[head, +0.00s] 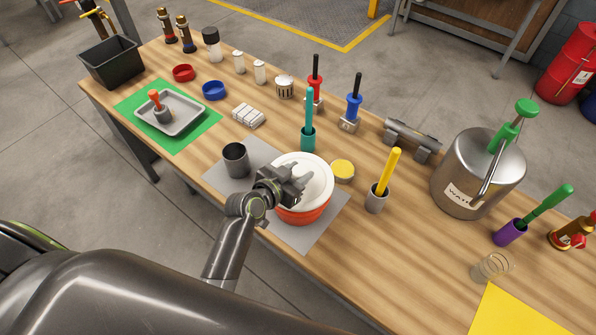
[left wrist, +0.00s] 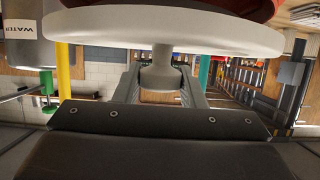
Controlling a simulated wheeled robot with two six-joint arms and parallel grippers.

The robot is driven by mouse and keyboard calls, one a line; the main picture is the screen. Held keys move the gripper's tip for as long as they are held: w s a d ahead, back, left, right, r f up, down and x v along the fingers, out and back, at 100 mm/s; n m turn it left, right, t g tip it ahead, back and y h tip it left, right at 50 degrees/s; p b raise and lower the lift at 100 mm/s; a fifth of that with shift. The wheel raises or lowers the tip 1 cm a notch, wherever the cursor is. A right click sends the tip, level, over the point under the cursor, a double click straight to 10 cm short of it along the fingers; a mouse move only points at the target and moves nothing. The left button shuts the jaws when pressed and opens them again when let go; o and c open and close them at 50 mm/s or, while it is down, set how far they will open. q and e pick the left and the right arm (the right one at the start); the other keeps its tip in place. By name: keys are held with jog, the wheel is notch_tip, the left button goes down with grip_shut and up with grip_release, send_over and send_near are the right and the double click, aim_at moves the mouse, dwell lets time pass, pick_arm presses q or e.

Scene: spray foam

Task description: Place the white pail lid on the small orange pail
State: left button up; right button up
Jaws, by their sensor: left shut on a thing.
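The white pail lid (head: 312,168) lies over the mouth of the small orange pail (head: 303,215), which stands on a grey mat. My left gripper (head: 297,184) reaches over the lid from the near left. In the left wrist view its fingers (left wrist: 160,88) are shut on the lid's white knob (left wrist: 160,72), and the lid's disc (left wrist: 160,35) spans the top. A red-orange strip of the pail (left wrist: 262,8) shows beyond the disc. I cannot tell whether the lid rests on the rim or hovers just above it. My right gripper is not in view.
A dark grey cup (head: 236,160) stands left of the pail on the mat (head: 312,240). A yellow-topped tin (head: 342,170), a teal-handled tool in a cup (head: 308,135) and a yellow one (head: 380,190) stand close behind and right. A large metal water can (head: 470,180) is farther right.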

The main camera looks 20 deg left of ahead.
pick_arm(q)
jog(key=shift+f+b, duration=0.35)
jog(key=shift+f, duration=0.15)
jog(key=o, duration=1)
jog(key=shift+r+p, duration=0.6)
jog(key=shift+s+r, duration=0.1)
jog(key=shift+s, duration=0.1)
jog(key=b+v, duration=0.2)
jog(key=v, duration=0.9)
jog(key=shift+s, duration=0.25)
jog(key=shift+a+r, duration=0.15)
